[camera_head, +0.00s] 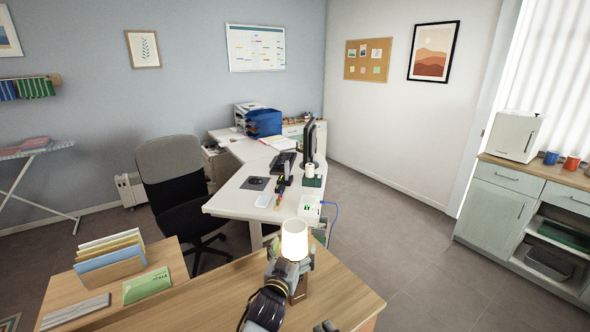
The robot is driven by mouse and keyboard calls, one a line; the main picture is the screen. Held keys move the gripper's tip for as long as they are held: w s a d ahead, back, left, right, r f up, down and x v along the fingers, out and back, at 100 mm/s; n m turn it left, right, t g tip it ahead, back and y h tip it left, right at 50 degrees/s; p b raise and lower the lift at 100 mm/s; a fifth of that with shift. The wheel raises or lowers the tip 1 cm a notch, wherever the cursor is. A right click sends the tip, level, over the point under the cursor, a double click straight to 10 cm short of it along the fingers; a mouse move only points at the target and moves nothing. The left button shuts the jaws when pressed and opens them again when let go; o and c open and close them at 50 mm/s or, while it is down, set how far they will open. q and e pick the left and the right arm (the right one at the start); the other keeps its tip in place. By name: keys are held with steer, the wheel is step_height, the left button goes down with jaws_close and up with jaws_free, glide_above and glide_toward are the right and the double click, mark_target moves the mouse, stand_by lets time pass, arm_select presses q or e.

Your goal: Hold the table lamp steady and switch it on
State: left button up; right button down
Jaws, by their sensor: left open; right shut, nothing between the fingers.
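The table lamp (294,239) has a cream-white cylindrical shade and a brown wooden base, and stands upright near the back edge of the wooden table (345,296). Its shade looks bright, but I cannot tell whether it is lit. My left gripper (291,270) is open just below the shade, in front of the lamp; its fingers and wrist hide the stem and much of the base. I cannot tell whether the fingers touch the lamp. No switch is visible. My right gripper (326,327) is shut and empty at the bottom edge, mostly cut off, nearer than the lamp and slightly right.
A file rack (110,262), a green booklet (147,286) and a grey keyboard-like slab (76,311) lie on the table's left part. Behind stand a white desk (236,196) and an office chair (170,172). The table is clear right of the lamp.

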arm_select(q)
steer(key=v, duration=1.1)
stand_by(0.3)
stand_by(0.5)
